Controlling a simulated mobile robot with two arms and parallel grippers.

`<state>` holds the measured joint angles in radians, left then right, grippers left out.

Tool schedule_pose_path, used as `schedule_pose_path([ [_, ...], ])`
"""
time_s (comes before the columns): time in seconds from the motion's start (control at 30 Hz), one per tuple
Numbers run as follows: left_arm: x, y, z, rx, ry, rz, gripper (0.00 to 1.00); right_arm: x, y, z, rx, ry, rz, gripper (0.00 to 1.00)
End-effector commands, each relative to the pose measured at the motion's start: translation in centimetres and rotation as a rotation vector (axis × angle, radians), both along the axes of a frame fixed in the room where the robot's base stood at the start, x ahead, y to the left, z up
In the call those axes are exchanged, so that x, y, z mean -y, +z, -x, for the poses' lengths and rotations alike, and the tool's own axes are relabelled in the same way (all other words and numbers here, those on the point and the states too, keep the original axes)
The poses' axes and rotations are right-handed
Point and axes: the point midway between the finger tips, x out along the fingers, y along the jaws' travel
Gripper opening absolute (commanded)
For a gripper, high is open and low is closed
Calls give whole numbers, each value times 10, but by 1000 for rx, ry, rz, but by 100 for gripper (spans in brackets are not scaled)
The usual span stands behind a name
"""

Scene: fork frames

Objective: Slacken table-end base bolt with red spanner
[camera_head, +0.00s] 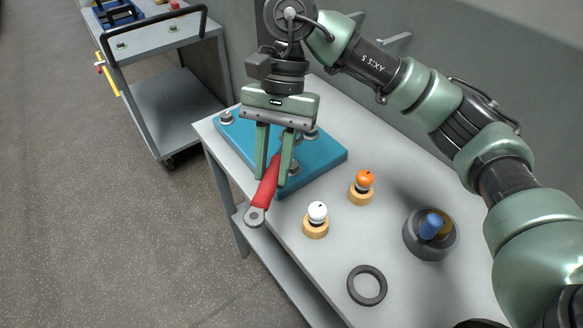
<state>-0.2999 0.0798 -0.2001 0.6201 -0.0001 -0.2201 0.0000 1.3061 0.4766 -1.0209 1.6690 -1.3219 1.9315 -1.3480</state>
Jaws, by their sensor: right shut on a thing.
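My right gripper (274,181) points down at the near edge of the blue base (325,152) and is shut on the red spanner (265,190). The spanner slants, with its grey ring end (255,217) toward the table's left edge. Its upper end is partly hidden by my fingers. The blue base lies on the grey table (288,222). Bolts show on it: one at its far left corner (226,117), one behind my gripper (311,133) and one just right of my fingers (293,168). Whether the spanner touches a bolt, I cannot tell. My left gripper is not in view.
A white knob (317,212) and an orange knob (364,180) stand on wooden rounds on the table. Nearer are a dark ring (367,285) and a dark round dish (421,245) holding a blue piece. A grey cart (165,85) stands left, with open floor before it.

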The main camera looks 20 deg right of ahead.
Motion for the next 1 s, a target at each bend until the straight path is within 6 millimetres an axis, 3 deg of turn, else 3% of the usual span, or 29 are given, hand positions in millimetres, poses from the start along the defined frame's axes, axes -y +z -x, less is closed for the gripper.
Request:
schedule_pose_path([
  [1.0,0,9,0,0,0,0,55,-26,31,43,1,0,-1,0],
])
